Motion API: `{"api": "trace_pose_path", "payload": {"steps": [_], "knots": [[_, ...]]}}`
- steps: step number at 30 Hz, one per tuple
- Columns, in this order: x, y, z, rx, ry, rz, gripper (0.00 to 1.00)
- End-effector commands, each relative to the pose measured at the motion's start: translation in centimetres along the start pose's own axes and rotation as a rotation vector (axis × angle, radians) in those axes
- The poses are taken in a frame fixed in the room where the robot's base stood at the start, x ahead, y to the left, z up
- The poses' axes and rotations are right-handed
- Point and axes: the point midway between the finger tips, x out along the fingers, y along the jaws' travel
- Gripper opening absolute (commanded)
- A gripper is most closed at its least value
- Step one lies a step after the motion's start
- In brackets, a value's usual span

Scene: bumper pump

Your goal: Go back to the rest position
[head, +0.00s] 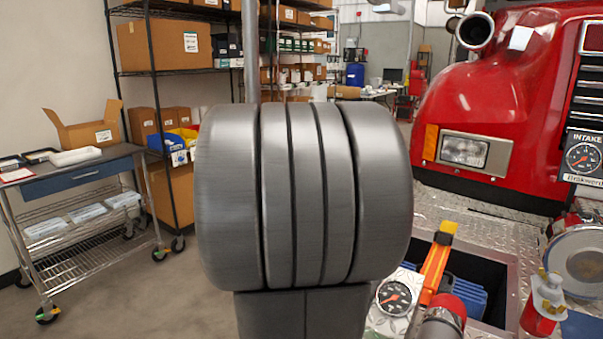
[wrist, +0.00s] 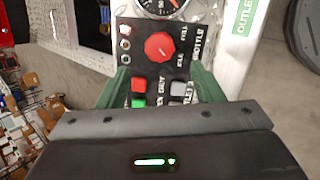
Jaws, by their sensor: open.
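My gripper (wrist: 160,85) shows in the wrist view, with its two green fingers apart and nothing seen between them. Beyond them is a black control panel (wrist: 183,68) with a red throttle knob (wrist: 159,46), a red button (wrist: 138,87), a green button (wrist: 138,101) and grey switches (wrist: 178,89). The fingers overlap the panel's lower part in the picture; I cannot tell whether they touch it. My gripper is not seen in the head view, where a large grey part of my own arm fills the middle and hides what is behind it.
In the head view, a red truck (head: 500,90) stands right, with an intake gauge (head: 583,157) at the edge. A diamond-plate bumper with an open bin (head: 502,262) lies below. A steel cart (head: 100,165) and box shelves stand left. Grey floor (head: 130,300) is clear there.

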Motion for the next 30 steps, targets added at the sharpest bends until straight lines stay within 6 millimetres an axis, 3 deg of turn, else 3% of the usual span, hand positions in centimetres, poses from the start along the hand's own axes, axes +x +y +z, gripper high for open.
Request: {"api": "trace_pose_path", "payload": {"steps": [3,13,30], "knots": [[2.8,-0.2,0.1,0.000,-0.004,-0.004,0.60],[9.2,-0.1,0.1,0.007,-0.003,-0.004,0.60],[8.4,0.3,0.1,0.645,-0.028,-0.095,0.60]]}}
